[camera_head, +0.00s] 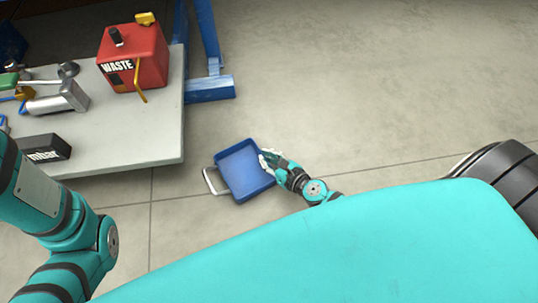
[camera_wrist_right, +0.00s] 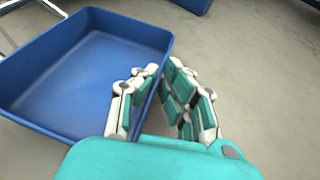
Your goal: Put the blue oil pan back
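The blue oil pan (camera_head: 244,171) is a shallow square tray with a pale metal handle on its left side. It is in the middle of the head view, over the grey floor; I cannot tell whether it touches the floor. It fills the upper left of the right wrist view (camera_wrist_right: 80,75). My right gripper (camera_head: 267,161) is at the pan's right wall. In the wrist view its fingers (camera_wrist_right: 161,70) close on the rim, one inside the pan and one outside. My left arm shows at the left, but its gripper is out of view.
A grey-topped workbench (camera_head: 140,135) with a blue frame stands at the left. A red waste can (camera_head: 135,62), a black box marked mbar (camera_head: 45,150) and metal tools lie on it. The floor (camera_head: 380,80) behind and right of the pan is clear.

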